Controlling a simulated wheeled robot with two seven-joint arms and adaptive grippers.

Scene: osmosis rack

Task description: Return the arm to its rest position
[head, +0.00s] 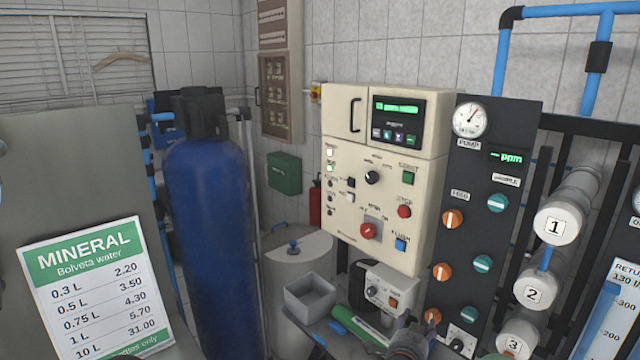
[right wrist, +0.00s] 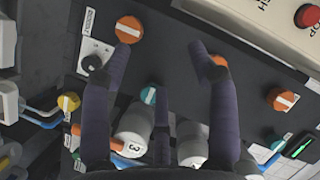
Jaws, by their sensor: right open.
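My right gripper (head: 408,338) shows at the bottom of the head view, low in front of the dark valve panel (head: 478,180). In the right wrist view the gripper (right wrist: 162,62) has its purple-grey fingers spread apart with nothing between them. An orange knob (right wrist: 129,29) is beside the left fingertip in that view; I cannot tell whether they touch. A second orange knob is partly hidden behind the right finger. My left gripper is not in view.
The cream control box (head: 378,225) is left of the panel, and white numbered cylinders (head: 532,287) are right of it. A grey bin (head: 311,297) and a small control unit (head: 388,292) are near the gripper. A blue tank (head: 208,230) and price sign (head: 92,290) are left.

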